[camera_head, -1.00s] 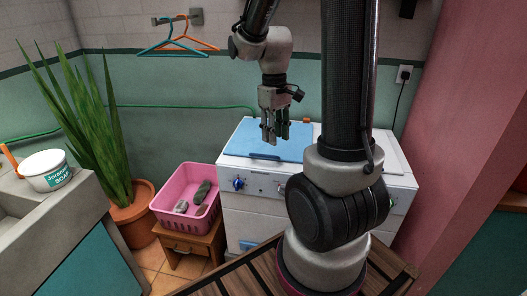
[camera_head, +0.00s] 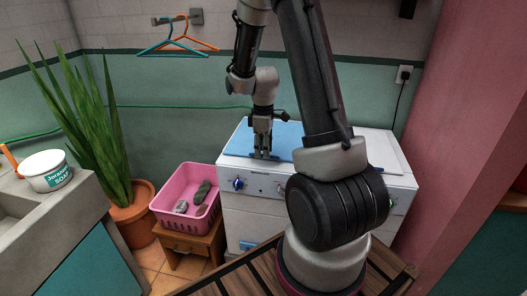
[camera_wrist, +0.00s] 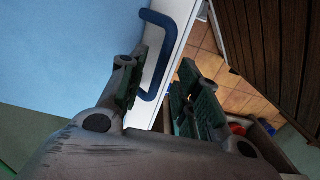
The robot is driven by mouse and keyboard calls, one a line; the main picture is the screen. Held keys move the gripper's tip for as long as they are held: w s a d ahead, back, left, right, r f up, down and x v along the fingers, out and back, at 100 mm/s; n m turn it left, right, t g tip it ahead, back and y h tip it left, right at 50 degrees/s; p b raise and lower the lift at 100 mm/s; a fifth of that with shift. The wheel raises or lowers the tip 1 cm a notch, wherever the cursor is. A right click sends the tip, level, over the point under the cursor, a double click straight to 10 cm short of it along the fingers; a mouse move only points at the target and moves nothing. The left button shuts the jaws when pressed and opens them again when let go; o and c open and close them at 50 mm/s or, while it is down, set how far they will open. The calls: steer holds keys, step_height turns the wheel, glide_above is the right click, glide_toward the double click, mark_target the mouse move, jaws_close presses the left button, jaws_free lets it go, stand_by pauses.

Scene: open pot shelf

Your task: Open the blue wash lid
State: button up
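The blue wash lid (camera_head: 240,137) lies flat and closed on the left part of the white washing machine's top. Its dark blue bar handle (camera_wrist: 170,45) runs along the lid's front edge in the wrist view. My gripper (camera_head: 262,153) points down at the front edge of the lid, by the handle, and covers part of it in the head view. In the wrist view my gripper (camera_wrist: 162,90) has its green-padded fingers spread apart. The near end of the handle shows in the gap, close to the left finger. I cannot tell whether they touch.
The white machine (camera_head: 240,212) has knobs on its front and a second, white lid on the right. A pink basket (camera_head: 170,212) with stones or cloths stands on a wooden stool to the left. A pink wall (camera_head: 455,130) bounds the right; hangers are on the back wall.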

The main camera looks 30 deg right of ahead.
steer(key=shift+f, duration=0.55)
jaws_close()
